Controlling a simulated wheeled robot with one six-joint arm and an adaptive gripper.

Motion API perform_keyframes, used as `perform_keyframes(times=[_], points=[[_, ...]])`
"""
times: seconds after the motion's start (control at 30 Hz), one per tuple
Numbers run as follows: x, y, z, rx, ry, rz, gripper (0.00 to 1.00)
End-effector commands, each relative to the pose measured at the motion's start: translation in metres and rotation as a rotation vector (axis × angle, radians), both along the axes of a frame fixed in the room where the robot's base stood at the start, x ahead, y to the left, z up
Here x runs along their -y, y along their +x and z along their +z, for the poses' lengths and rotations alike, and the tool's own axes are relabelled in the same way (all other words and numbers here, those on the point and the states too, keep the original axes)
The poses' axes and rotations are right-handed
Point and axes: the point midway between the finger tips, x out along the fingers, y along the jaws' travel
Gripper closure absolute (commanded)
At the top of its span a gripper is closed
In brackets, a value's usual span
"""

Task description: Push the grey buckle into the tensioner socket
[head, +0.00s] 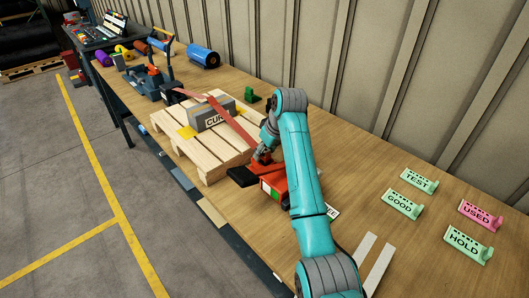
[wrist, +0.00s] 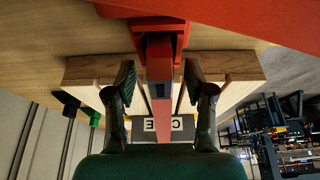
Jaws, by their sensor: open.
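The grey buckle (wrist: 160,90) sits on the red strap, between my two fingertips in the wrist view. My gripper (wrist: 160,78) is open, with one finger on each side of the strap and a gap on both sides. The red tensioner (head: 276,183) stands on the bench at the near end of the pallet. Its socket (wrist: 164,27) is at the top of the wrist view, in line with the strap; I cannot tell the exact gap to the buckle. In the head view my arm hides the buckle and most of my gripper (head: 264,153).
Green and pink label holders (head: 403,203) stand at the right. Rolls and a dark blue tool (head: 150,82) are at the far end.

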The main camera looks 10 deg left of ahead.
Motion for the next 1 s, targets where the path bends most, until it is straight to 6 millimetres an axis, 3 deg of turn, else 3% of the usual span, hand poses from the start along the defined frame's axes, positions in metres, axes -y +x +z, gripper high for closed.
perform_keyframes(times=[1.0], points=[[0.016, -0.012, 0.049, 0.002, 0.001, 0.0, 0.46]])
